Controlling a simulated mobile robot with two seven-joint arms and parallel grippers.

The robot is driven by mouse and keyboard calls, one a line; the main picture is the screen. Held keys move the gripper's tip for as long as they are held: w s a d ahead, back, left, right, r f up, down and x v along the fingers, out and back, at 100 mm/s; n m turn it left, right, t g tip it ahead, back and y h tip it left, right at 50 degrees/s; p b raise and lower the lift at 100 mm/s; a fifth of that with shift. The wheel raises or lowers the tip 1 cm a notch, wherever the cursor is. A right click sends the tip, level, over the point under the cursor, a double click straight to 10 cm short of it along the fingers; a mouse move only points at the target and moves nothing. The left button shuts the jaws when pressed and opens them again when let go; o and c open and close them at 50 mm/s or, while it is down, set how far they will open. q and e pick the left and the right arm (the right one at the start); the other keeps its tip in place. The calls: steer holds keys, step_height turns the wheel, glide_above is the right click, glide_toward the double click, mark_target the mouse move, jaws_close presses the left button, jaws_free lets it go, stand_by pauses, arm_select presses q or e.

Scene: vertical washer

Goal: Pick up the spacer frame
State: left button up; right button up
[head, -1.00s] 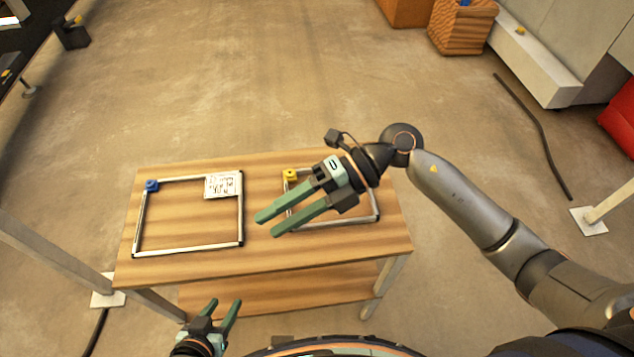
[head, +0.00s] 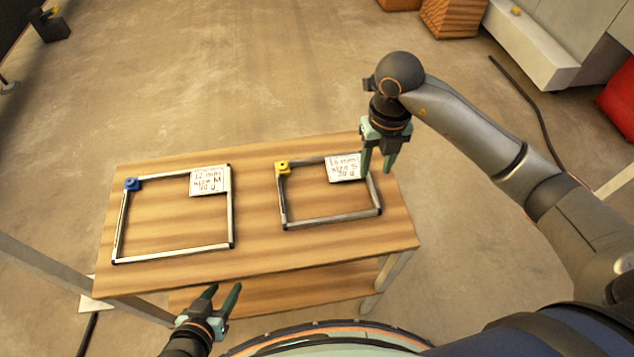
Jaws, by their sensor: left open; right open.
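Two rectangular spacer frames lie flat on the wooden table. The larger left frame (head: 231,221) has a blue corner piece (head: 132,184) and a white label (head: 210,182) reading size M. The smaller right frame (head: 332,217) has a yellow corner piece (head: 283,168) and a label (head: 343,168) reading size S. My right gripper (head: 378,168) is open, pointing down at the smaller frame's right side near its back right corner; I cannot tell whether it touches. My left gripper (head: 226,296) is open and empty in front of the table's front edge, apart from both frames.
The wooden table (head: 262,240) has bare strips between the frames and along its front. A lower shelf (head: 270,287) shows beneath. Wooden boxes (head: 452,17) and a pale cabinet (head: 530,45) stand far back right. A dark cable (head: 527,105) lies on the floor.

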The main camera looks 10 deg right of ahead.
mark_target(372, 184)
step_height(372, 184, down, 6)
steer(key=shift+r, duration=0.25)
jaws_close()
stand_by(0.3)
stand_by(0.3)
